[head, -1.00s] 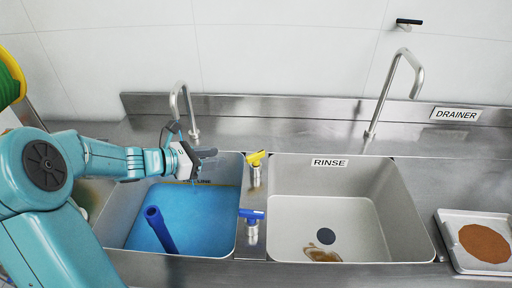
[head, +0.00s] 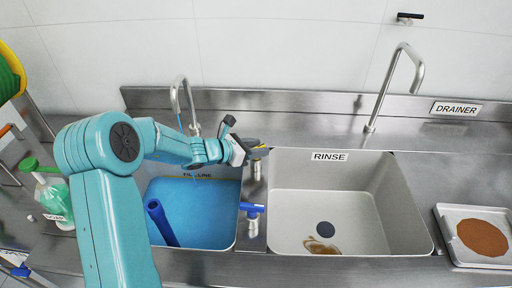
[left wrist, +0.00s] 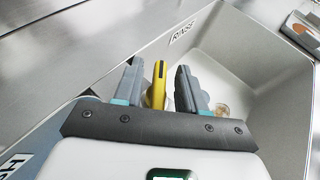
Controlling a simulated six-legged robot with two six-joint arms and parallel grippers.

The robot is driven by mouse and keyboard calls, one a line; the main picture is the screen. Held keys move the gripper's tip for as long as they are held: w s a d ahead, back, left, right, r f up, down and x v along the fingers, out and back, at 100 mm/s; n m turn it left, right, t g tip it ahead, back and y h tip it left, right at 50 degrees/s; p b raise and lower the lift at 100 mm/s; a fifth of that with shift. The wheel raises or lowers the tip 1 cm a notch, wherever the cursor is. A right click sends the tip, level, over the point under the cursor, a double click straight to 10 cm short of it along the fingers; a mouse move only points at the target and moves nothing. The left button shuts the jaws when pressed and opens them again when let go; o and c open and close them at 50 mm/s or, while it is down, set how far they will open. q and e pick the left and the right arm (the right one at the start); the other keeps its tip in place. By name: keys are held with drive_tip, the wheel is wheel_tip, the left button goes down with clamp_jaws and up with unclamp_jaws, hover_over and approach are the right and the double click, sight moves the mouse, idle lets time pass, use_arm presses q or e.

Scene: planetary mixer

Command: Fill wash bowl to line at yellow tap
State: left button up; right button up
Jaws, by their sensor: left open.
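My left gripper (head: 258,151) is open at the yellow tap, between the two basins. In the left wrist view the yellow tap handle (left wrist: 158,85) stands between its two spread fingers, nearer the left one; contact cannot be told. In the head view the gripper mostly hides the handle, and the tap's metal post (head: 257,170) shows below. The wash bowl (head: 236,222) on the left holds blue water (head: 200,210), its far edge close below the FILL LINE label (head: 197,176). A thin bluish streak shows under the left spout (head: 181,84); my arm hides its lower part. My right gripper is out of view.
A blue tap (head: 252,207) stands in front of the yellow one. A blue standpipe (head: 160,222) leans in the wash bowl. The rinse basin (head: 385,215) has a brown stain by its drain. A tray (head: 445,240) lies right, a green-topped bottle (head: 55,197) left.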

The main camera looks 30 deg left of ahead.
use_arm(q)
drive_tip(key=shift+c, duration=0.3)
clamp_jaws()
drive_tip(key=shift+r+m+h+p, duration=0.15)
drive_tip(key=shift+m+h+p, duration=0.15)
drive_tip(key=shift+p, duration=0.25)
drive_tip(key=m+g+h+p, duration=0.1)
drive_tip(key=p, duration=0.1)
drive_tip(key=shift+m+h+p, duration=0.35)
drive_tip(key=shift+m+h, duration=0.05)
drive_tip(key=shift+m+g+h+p, duration=0.65)
drive_tip(key=shift+m+g+h, duration=0.35)
drive_tip(key=shift+m+g, duration=0.1)
drive_tip(key=shift+f+m+g+h, duration=0.2)
drive_tip(key=shift+m+g+h, duration=0.7)
drive_tip(key=shift+m+g, duration=0.25)
drive_tip(key=shift+m, duration=0.25)
drive_tip(key=shift+o, duration=0.3)
unclamp_jaws()
